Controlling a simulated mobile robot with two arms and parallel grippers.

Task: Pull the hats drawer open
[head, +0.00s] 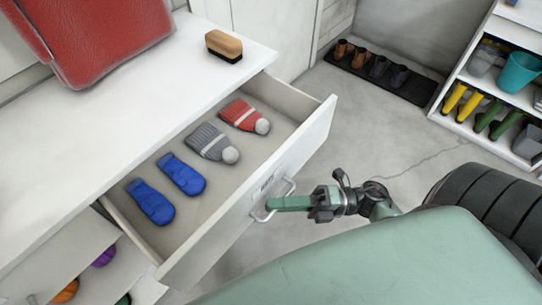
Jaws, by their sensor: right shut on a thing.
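The hats drawer (313,132) is pulled out of the white cabinet, with its inside open to view. It holds a red hat (243,116), a grey hat (211,142) and a pair of blue mittens (182,174). A small label (264,185) sits on its front above the handle (289,187). My right gripper (272,204) is at the handle, shut on it, with the fingers partly hiding the bar. My left gripper is not in view.
A red bag (95,40) and a brush (223,45) stand on the cabinet top (150,85). A lower compartment at bottom left holds coloured items. Shoes on a dark mat (405,87) and a shelf with boots and a teal bucket (520,73) stand behind. Bare floor lies between.

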